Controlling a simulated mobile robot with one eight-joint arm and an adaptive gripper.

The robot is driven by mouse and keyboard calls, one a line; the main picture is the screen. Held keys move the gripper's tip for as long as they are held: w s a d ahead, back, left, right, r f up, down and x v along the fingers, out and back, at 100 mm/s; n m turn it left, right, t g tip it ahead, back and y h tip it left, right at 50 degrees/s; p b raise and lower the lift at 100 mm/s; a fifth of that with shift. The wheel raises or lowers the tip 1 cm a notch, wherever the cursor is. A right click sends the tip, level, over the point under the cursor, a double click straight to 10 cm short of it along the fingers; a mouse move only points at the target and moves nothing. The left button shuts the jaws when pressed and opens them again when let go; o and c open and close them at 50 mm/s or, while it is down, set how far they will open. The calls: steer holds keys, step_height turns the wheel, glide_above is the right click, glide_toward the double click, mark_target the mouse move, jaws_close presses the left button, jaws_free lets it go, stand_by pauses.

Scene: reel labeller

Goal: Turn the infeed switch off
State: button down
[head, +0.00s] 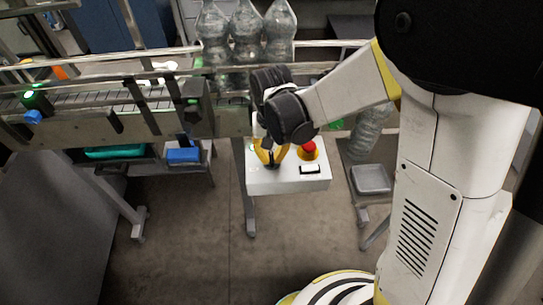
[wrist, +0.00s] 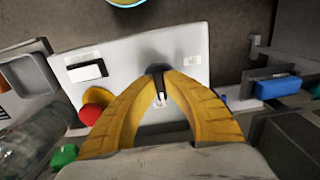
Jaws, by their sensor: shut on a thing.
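A white control box (head: 262,184) stands below the conveyor edge in the head view; its top face (wrist: 125,52) fills the middle of the wrist view. My gripper (head: 270,162) points down at the box's left part. In the wrist view its yellow fingers (wrist: 159,70) close around a black switch knob (wrist: 160,86) with a white mark, which I take to be the infeed switch. The fingers cover much of the knob, and its exact angle is hard to read. In the head view the fingers mostly hide it.
A red mushroom button (head: 309,148) on a yellow base and a black-and-white rocker (head: 310,169) sit right of my gripper on the box. Clear bottles (head: 247,35) stand on the conveyor behind. A blue bin (head: 183,155) is at the left. The floor in front is clear.

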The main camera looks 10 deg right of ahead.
steer(key=shift+n, duration=0.3)
steer(key=n+b, duration=0.1)
steer(key=n, duration=0.2)
steer(key=shift+f, duration=0.1)
steer(key=n+b, duration=0.1)
steer(key=n, duration=0.4)
steer(key=shift+b, duration=0.35)
steer(key=n, duration=0.4)
steer(key=shift+n+b, duration=0.3)
steer(key=shift+b, duration=0.1)
steer(key=n, duration=0.4)
steer(key=shift+n+b, duration=0.3)
steer(key=shift+b, duration=0.05)
steer(key=c, duration=1.5)
jaws_free()
